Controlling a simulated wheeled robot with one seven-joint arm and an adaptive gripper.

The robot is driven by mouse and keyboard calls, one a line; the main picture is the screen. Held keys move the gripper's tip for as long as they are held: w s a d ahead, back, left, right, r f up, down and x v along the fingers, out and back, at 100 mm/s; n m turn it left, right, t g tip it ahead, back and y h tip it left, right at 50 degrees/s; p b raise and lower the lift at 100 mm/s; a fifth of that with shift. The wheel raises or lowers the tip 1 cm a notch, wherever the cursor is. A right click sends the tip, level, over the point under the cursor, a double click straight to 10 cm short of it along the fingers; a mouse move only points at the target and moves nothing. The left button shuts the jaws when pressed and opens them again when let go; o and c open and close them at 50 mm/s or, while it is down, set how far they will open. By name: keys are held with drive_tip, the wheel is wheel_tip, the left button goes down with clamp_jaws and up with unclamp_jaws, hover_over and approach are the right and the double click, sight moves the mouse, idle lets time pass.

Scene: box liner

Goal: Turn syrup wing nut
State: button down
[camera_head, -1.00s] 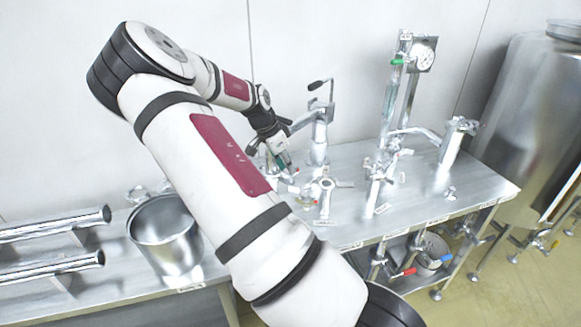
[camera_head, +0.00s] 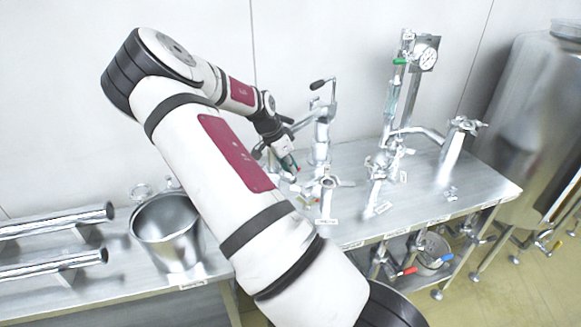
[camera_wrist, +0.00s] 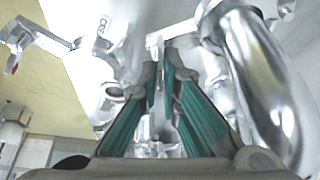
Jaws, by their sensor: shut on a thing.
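My gripper (camera_head: 294,171) reaches down over the steel bench, beside a metal valve fitting (camera_head: 326,184) with short side arms. In the wrist view my gripper (camera_wrist: 163,68) has its two green-padded fingers close together at the tips. A small metal piece (camera_wrist: 157,43), seemingly the syrup wing nut, shows at the fingertips and is largely hidden by them. In the head view the wing nut cannot be made out at the fingertips.
A tall tap column (camera_head: 320,135) stands just behind the gripper. Another valve assembly (camera_head: 382,170) and a gauge (camera_head: 428,58) stand to the right. A steel pot (camera_head: 168,235) sits at left. A large tank (camera_head: 535,120) stands at far right. The bench's right end is mostly clear.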

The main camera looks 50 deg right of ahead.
drive_tip(key=n, duration=0.1)
drive_tip(key=n+t+p, duration=0.1)
drive_tip(key=n, duration=0.1)
drive_tip(key=shift+s+r+p, duration=0.15)
drive_tip(key=shift+s+p, duration=0.05)
drive_tip(key=shift+p, duration=0.1)
drive_tip(key=shift+n+t+p, duration=0.4)
drive_tip(key=shift+n+t, duration=0.2)
drive_tip(key=shift+n, duration=0.7)
drive_tip(key=shift+w, duration=0.1)
drive_tip(key=c, duration=1.8)
unclamp_jaws()
drive_tip(key=v, duration=1.1)
drive_tip(key=shift+a+r, duration=0.2)
drive_tip(key=shift+r, duration=0.15)
